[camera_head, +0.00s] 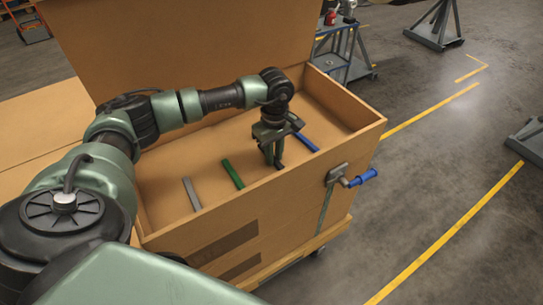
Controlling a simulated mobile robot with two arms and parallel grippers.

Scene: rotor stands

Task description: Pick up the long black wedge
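My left gripper (273,155) points down into an open cardboard-coloured box (359,131). Its fingers are low, near the box floor and close to the front wall. A small dark piece (280,165) shows right at the fingertips; it looks like the end of the black wedge, mostly hidden by the gripper. I cannot tell whether the fingers are closed on it. My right gripper is not in view.
On the box floor, a grey bar (192,194) and a green bar (233,174) lie left of the gripper, and a blue bar (306,142) lies to its right. A blue-handled crank (362,178) sits on the box's outside. The raised flap (180,40) stands behind.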

